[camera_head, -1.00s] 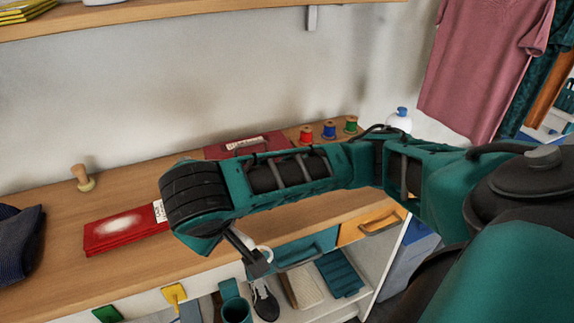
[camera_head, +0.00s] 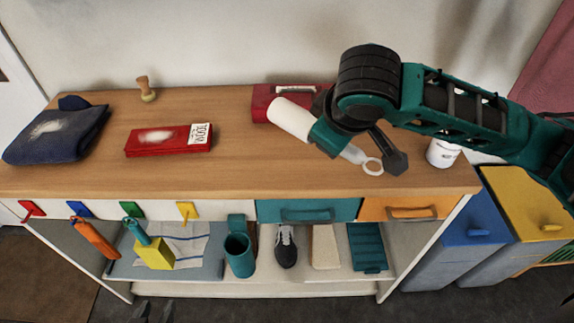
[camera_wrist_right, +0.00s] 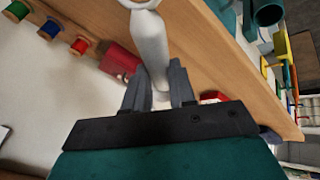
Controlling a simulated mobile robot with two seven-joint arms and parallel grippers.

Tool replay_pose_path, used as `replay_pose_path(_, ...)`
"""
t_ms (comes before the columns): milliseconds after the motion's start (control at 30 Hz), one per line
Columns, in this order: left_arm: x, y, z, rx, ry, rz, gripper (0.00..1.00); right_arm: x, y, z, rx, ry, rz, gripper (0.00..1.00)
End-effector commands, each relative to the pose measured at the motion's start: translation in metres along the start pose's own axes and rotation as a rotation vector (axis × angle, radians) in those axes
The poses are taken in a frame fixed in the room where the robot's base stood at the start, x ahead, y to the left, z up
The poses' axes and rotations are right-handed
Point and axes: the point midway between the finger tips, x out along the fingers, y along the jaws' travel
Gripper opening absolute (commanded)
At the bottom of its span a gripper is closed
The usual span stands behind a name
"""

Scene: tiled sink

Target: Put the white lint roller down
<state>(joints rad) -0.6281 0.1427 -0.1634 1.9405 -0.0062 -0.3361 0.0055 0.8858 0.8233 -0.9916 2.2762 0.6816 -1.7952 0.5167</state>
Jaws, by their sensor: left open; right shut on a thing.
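The white lint roller (camera_head: 290,118) is at the right arm's end in the head view, above the wooden counter's right half. Its white handle with a ring end (camera_head: 372,167) sticks out to the right. My right gripper (camera_wrist_right: 159,80) is shut on the lint roller, whose white shaft (camera_wrist_right: 150,40) runs between its fingers in the right wrist view. The arm hides the roller's middle. I cannot tell whether it touches the counter (camera_head: 240,170). My left gripper (camera_head: 155,312) shows only as dark fingertips at the bottom edge, open, in front of the shelf unit.
A red box (camera_head: 262,102) lies behind the lint roller. A red packet (camera_head: 168,141), folded dark cloth (camera_head: 55,135) and wooden stamp (camera_head: 145,90) stand further left. A white bottle (camera_head: 442,152) is at the right. The front middle of the counter is clear.

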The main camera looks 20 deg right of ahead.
Motion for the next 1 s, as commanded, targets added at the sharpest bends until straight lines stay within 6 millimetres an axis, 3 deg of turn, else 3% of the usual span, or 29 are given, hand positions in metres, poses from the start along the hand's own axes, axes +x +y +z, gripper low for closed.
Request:
replay_pose_path(300,0.003,0.000,0.005,0.000,0.000,0.000,0.43,-0.031,0.050,-0.050,-0.443,0.208,-0.184,0.00)
replay_pose_path(600,0.005,0.000,0.006,0.000,0.001,-0.001,0.43,-0.051,0.071,-0.068,-0.648,0.290,-0.267,0.00)
replay_pose_path(767,0.009,-0.001,0.010,0.001,0.004,-0.001,0.43,-0.028,0.060,-0.058,-0.663,0.291,-0.276,0.00)
replay_pose_path(1000,0.016,-0.001,0.018,0.001,0.007,-0.002,0.43,0.028,0.035,-0.034,-0.661,0.290,-0.276,0.00)
